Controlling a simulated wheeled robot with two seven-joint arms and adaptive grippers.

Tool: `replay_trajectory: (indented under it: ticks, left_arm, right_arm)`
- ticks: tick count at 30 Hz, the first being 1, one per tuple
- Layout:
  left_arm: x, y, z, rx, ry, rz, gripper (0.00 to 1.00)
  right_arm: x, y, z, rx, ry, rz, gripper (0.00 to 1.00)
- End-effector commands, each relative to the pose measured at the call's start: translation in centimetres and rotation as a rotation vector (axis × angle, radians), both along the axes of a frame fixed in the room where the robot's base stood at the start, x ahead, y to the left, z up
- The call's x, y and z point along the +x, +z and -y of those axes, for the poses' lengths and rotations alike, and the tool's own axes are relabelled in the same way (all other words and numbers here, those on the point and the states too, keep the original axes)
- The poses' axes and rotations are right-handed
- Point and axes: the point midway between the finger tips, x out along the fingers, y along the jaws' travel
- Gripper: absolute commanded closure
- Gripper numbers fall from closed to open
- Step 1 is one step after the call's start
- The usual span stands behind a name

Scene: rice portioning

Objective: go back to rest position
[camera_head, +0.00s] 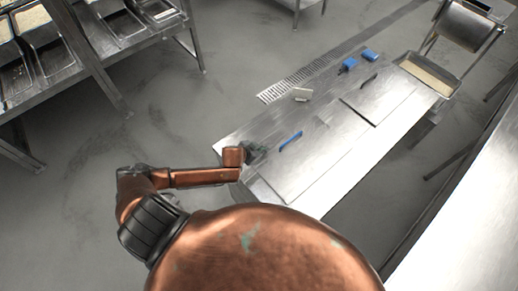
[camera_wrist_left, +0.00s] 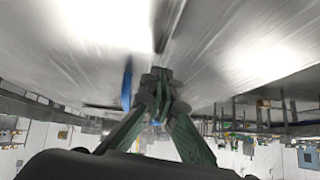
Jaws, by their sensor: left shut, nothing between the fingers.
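My left arm comes in from the left in the head view. Its left gripper (camera_head: 257,151) is over the near left end of the steel counter (camera_head: 232,141), close to a blue-handled tool (camera_head: 290,141) but apart from it. In the left wrist view the green fingers of my left gripper (camera_wrist_left: 158,78) come together at the tips with nothing between them. A blue strip (camera_wrist_left: 127,84), perhaps the same tool, shows to the left of the fingertips there. My right gripper is in neither view.
Blue items (camera_head: 370,55) and a small pale block (camera_head: 301,95) lie along the counter's far side. A tilted steel container (camera_head: 466,27) stands at the far right end. Racks with steel pans (camera_head: 45,38) are at upper left. Open floor (camera_head: 150,105) lies between.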

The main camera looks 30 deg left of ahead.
Motion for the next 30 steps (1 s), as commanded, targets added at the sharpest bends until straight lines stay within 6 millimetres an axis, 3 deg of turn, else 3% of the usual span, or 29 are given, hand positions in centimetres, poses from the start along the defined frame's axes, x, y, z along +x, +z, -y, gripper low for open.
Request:
replay_trajectory:
  ticks: [6,12,18,30]
  left_arm:
    - [-3.1,3.8,-0.6,-0.003,-0.004,0.008,1.0]
    - [-5.2,6.3,-1.0,-0.003,-0.006,0.013,1.0]
    - [-6.0,7.3,-1.2,-0.004,-0.006,0.016,1.0]
    - [-6.1,7.4,-1.2,-0.004,-0.005,0.016,1.0]
  right_arm:
    - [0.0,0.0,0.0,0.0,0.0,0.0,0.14]
    - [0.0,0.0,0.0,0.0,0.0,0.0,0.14]
    - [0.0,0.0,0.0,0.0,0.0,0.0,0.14]
    - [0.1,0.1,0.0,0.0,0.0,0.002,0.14]
